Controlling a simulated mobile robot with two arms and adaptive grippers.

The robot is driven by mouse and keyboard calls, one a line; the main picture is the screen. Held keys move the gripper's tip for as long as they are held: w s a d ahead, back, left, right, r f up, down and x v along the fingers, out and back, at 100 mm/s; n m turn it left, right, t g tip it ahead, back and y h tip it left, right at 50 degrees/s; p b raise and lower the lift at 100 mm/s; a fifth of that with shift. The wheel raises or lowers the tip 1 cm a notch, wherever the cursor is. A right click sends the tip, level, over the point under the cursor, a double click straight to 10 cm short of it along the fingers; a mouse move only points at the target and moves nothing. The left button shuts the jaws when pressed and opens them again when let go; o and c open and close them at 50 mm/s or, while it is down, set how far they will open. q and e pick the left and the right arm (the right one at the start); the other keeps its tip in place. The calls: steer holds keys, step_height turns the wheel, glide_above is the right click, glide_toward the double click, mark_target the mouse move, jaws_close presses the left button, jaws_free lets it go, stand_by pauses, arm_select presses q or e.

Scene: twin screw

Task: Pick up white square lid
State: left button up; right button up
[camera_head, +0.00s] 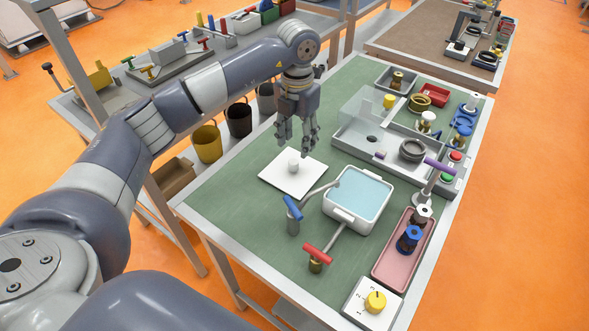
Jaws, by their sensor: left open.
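The white square lid (285,179) lies flat on the green mat, with a small white knob (293,165) standing up from its middle. My left gripper (296,146) points down above the far edge of the lid. Its fingers are apart, and nothing shows between them. The fingertips appear a little above and beyond the knob; the exact gap cannot be told. My right gripper is not in view.
Right of the lid stands a white container (357,195) with a light blue surface. Near it are a blue-handled tool (293,210) and a red-handled tool (318,255). A grey tray (365,140) stands at the back right. Bare green mat lies left of the lid.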

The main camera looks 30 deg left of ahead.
mark_target(293, 162)
arm_select(q)
step_height(293, 162, down, 3)
steer(key=shift+f+p, duration=0.1)
steer(key=shift+p, duration=0.2)
steer(key=f, duration=0.1)
steer(key=f+p, duration=0.1)
steer(key=f, duration=0.1)
steer(key=f+p, duration=0.1)
steer(key=shift+s+a+f, duration=0.2)
steer(key=shift+a+f, duration=0.15)
steer(key=shift+f, duration=0.4)
jaws_close()
